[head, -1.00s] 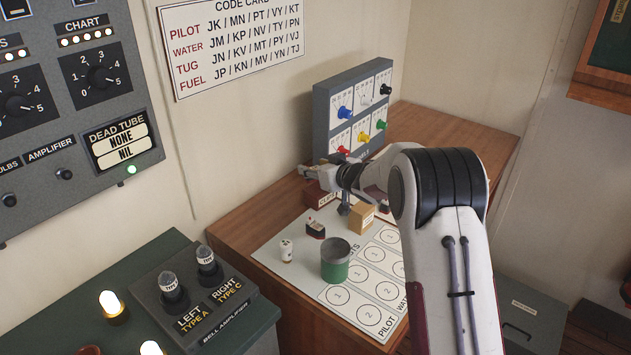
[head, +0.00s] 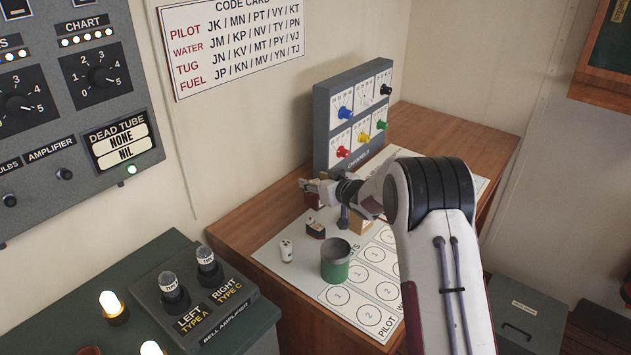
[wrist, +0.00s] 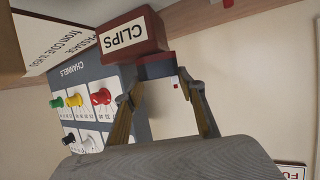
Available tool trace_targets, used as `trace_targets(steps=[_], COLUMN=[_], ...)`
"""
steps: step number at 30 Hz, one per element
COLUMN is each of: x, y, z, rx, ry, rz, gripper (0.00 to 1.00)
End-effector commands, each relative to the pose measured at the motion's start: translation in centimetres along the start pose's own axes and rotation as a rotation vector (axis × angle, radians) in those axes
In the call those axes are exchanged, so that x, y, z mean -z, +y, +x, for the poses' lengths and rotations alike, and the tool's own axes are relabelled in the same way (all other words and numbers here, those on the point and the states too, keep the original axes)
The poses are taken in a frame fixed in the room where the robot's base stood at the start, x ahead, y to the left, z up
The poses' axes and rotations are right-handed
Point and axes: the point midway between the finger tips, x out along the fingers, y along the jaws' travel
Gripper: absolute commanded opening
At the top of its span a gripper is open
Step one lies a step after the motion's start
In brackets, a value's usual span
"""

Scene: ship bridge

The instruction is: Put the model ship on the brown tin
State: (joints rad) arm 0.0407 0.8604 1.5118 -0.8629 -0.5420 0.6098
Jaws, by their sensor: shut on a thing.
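The model ship (wrist: 157,68) shows in the wrist view as a dark red and dark grey body between my fingertips. My gripper (wrist: 158,80) is shut on it. In the head view my gripper (head: 309,186) is over the back left of the desk and the ship cannot be made out. The brown tin, labelled CLIPS (wrist: 128,36), is close beside the ship in the wrist view. In the head view only a bit of the tin (head: 311,200) shows below my gripper. I cannot tell whether ship and tin touch.
A green tin (head: 335,264), a white cylinder (head: 286,251) and a small dark-and-red thing (head: 316,230) stand on the chart mat in front. A tan box (head: 361,228) is partly hidden by my arm. The grey channels panel (head: 350,118) with coloured knobs stands behind.

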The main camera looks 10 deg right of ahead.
Motion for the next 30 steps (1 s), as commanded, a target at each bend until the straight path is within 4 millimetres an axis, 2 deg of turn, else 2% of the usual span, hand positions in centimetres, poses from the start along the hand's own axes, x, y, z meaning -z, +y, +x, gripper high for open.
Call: trace_targets(steps=[12,13,15,30], x=[-0.31,-0.3,-0.29,0.04], y=[-0.01,-0.01,-0.01,0.01], z=[0.12,0.12,0.11,-0.11], rx=[0.0,0.0,0.0,0.0], ry=[-0.001,-0.001,-0.001,0.0], rz=[0.0,0.0,0.0,0.0], gripper=[0.22,0.44,0.56,0.56])
